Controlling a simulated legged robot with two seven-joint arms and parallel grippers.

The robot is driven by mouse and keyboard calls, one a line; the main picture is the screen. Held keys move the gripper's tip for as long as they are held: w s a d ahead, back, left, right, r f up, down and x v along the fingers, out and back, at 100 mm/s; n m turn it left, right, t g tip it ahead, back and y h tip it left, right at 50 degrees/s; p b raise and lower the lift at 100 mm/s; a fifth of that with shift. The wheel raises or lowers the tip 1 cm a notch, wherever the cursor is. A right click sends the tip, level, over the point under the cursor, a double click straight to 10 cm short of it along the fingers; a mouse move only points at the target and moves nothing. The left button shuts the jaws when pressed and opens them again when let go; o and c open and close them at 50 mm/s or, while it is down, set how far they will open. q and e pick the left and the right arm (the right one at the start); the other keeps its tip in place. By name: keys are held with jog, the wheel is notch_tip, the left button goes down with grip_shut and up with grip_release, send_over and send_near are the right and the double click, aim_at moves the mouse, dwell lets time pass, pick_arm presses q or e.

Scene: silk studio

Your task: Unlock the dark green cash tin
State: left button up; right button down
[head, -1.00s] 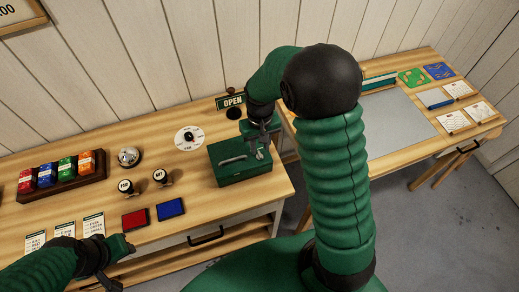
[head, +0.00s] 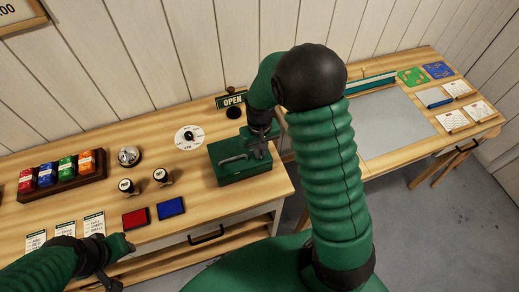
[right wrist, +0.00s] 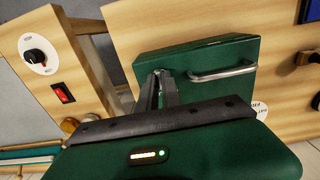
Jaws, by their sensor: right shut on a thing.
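The dark green cash tin (head: 232,171) stands shut near the right end of the wooden counter. Its silver carrying handle lies on the lid and shows in the right wrist view (right wrist: 222,72). My right gripper (head: 257,154) points down onto the right part of the lid, its fingers nearly together. In the right wrist view, the fingertips (right wrist: 160,78) close on a small metal piece (right wrist: 157,73), perhaps a key, at the lid. The fingers hide most of it and any keyhole. My left gripper (head: 116,266) hangs at the counter's front edge, away from the tin; its jaw gap is unclear.
A red pad (head: 136,218) and a blue pad (head: 171,208) lie left of the tin. Two stamps, a bell (head: 129,155), a white dial (head: 189,138) and an OPEN sign (head: 231,100) stand farther back. A second table (head: 400,160) is at right.

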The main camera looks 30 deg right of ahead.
jog(key=shift+m, duration=0.3)
jog(key=m+p, duration=0.2)
jog(key=m, duration=0.3)
jog(key=shift+r+p, duration=0.15)
jog(key=shift+p, duration=0.2)
jog(key=m+p, duration=0.3)
jog(key=m, duration=0.3)
jog(key=shift+m, duration=0.3)
jog(key=m+p, duration=0.2)
jog(key=m, duration=0.3)
jog(key=shift+w+m+p, duration=0.1)
jog(key=shift+m+p, duration=0.2)
jog(key=shift+p, duration=0.1)
jog(key=c, duration=1.5)
grip_release()
jog(key=shift+c, duration=0.2)
